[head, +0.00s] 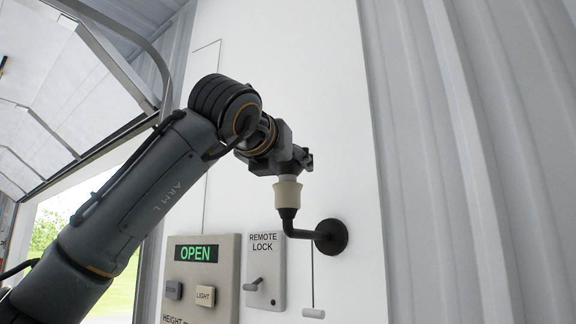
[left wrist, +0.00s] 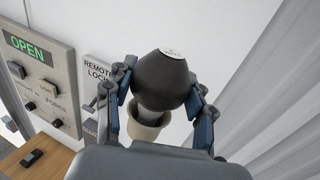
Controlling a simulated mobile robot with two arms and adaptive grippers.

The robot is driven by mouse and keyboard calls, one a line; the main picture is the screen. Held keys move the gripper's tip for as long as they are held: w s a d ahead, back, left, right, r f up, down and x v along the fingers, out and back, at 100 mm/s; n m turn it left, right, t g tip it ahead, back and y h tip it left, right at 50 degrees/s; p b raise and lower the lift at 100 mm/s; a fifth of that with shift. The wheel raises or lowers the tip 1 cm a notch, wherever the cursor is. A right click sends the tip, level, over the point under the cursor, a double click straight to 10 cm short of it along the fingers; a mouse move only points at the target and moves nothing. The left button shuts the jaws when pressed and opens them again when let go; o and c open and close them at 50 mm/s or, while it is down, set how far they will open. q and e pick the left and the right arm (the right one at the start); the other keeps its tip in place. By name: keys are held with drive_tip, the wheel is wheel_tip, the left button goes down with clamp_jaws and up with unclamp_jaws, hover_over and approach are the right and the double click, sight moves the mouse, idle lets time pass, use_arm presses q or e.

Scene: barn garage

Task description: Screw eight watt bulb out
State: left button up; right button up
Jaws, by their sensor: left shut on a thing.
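A dark, rounded bulb (left wrist: 166,82) with a white label on its top sits between the blue finger pads of my left gripper (left wrist: 163,97) in the left wrist view. The gripper is shut on it. Its pale neck points down into a cream socket (left wrist: 145,128); how deep it sits I cannot tell. In the head view my left gripper (head: 296,162) is right above the cream socket (head: 287,192), which stands upright on a black bent wall arm (head: 300,232). The gripper mostly hides the bulb there. My right gripper is not in view.
A control panel (head: 201,277) with a green OPEN display and a REMOTE LOCK switch plate (head: 265,270) are on the white wall left of the lamp arm. A pull cord with a pale handle (head: 313,313) hangs below the lamp. Corrugated metal wall (head: 490,150) lies right.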

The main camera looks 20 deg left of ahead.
use_arm(q)
drive_tip(key=n+y, duration=0.1)
drive_tip(key=y, duration=0.2)
drive_tip(key=shift+n, duration=0.4)
drive_tip(key=n+g+y, duration=0.1)
drive_tip(key=n+y, duration=0.1)
drive_tip(key=y, duration=0.1)
drive_tip(key=shift+r+p, duration=0.15)
drive_tip(key=shift+p, duration=0.2)
drive_tip(key=shift+d+n+g+y+p, duration=0.35)
drive_tip(key=shift+n+y, duration=0.45)
drive_tip(key=shift+y, duration=0.3)
drive_tip(key=shift+a+g+y, duration=0.1)
drive_tip(key=shift+g+y, duration=0.15)
drive_tip(key=shift+y, duration=0.05)
drive_tip(key=shift+a+f+n, duration=0.2)
drive_tip(key=shift+a+n, duration=0.1)
drive_tip(key=shift+a, duration=0.05)
drive_tip(key=o, duration=0.9)
drive_tip(key=shift+d, duration=0.1)
drive_tip(key=shift+o, duration=0.2)
drive_tip(key=v, duration=1.2)
